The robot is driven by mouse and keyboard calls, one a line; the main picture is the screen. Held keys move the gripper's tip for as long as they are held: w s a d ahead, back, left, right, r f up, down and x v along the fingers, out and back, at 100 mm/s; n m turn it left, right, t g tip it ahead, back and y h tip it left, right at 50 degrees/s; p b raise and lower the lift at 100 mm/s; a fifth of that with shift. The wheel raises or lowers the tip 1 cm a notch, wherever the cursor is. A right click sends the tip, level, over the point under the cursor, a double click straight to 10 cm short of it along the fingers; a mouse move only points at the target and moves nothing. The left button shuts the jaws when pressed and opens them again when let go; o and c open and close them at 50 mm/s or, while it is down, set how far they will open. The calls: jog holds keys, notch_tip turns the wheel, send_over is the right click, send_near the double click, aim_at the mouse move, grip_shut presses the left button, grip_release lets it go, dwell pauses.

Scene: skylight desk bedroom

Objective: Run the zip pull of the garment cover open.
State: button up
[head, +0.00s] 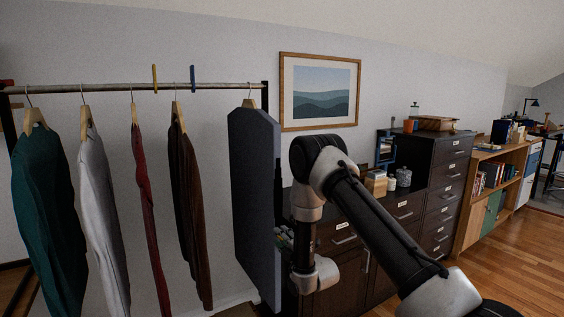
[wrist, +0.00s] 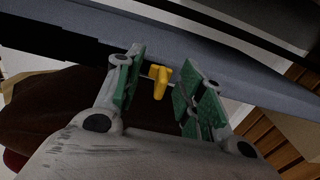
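The garment cover (head: 256,190) is a flat blue-grey bag hanging from the right end of the clothes rail. In the wrist view the cover (wrist: 215,62) runs as a slanting panel across the upper part. The yellow zip pull (wrist: 159,80) hangs at the cover's lower edge. My gripper (wrist: 160,84) is open, its green-padded fingers on either side of the zip pull. Gaps show between the pull and both pads, so it is not gripped. In the head view my arm stands at the cover's right side, and the fingertips cannot be made out.
Several garments hang along the rail (head: 205,87) left of the cover, including a brown one (head: 187,200). A dark drawer cabinet (head: 345,245) stands behind my arm. A framed picture (head: 320,91) hangs on the wall. Wooden floor (head: 520,265) is clear at the right.

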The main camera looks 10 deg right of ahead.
jog(key=v, duration=0.6)
dwell(0.6)
